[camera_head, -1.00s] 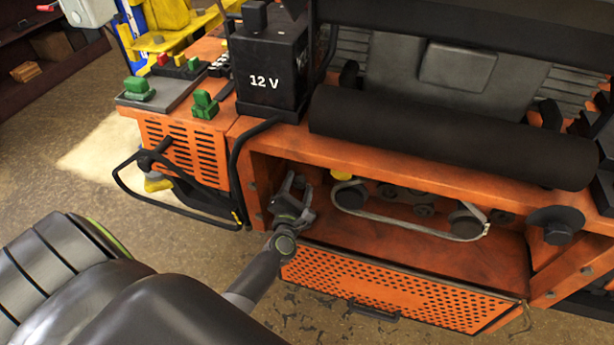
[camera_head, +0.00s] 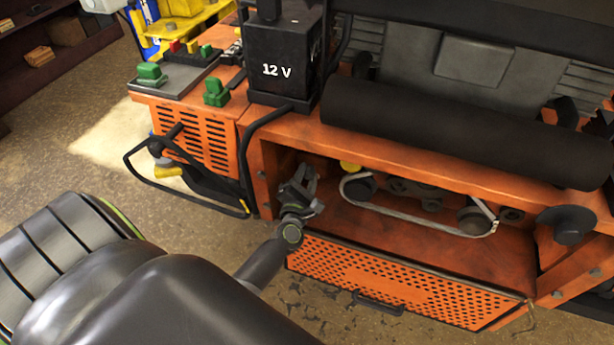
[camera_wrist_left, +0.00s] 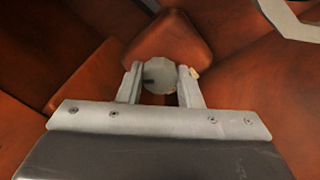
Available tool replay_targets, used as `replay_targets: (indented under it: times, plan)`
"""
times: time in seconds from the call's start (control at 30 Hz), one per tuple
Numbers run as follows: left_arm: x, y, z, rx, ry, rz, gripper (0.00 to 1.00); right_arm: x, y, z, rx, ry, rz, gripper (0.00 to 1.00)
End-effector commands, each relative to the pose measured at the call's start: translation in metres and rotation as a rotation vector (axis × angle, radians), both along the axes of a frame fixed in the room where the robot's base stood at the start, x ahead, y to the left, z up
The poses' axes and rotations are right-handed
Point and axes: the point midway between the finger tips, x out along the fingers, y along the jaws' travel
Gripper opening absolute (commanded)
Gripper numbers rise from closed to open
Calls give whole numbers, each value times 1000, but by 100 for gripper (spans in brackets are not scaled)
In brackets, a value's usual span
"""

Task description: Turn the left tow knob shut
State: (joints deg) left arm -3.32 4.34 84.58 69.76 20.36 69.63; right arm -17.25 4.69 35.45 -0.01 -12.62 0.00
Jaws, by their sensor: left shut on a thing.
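My left gripper (camera_head: 300,182) reaches into the left end of the open bay in the orange mower. In the left wrist view its two fingers (camera_wrist_left: 160,80) are shut on the left tow knob (camera_wrist_left: 160,74), a round grey knob with a short dark mark on its left part. An orange block (camera_wrist_left: 168,38) stands just behind the knob. In the head view the knob is hidden behind the gripper. A black round knob (camera_head: 566,225) shows at the right end of the bay. My right gripper is not in view.
A belt on pulleys (camera_head: 420,218) runs right of my gripper, with a yellow cap (camera_head: 349,166) nearby. A perforated orange panel (camera_head: 400,290) hangs open below. A black roller (camera_head: 460,130) and a 12 V battery (camera_head: 284,65) are above. A black bar loop (camera_head: 190,195) stands left.

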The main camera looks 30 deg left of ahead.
Motion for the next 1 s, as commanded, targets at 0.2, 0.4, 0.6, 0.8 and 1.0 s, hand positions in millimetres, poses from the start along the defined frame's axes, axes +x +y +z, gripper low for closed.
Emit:
replay_targets:
  times: [0.2,0.4,0.6,0.8,1.0]
  plan:
    - [0,0,0,106,24,0,9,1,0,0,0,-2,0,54]
    - [0,0,0,270,64,-1,9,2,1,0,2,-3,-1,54]
    - [0,0,0,456,109,0,9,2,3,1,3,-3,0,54]
    - [0,1,0,625,150,0,9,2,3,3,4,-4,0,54]
    - [0,1,0,761,183,0,9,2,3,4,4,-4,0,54]
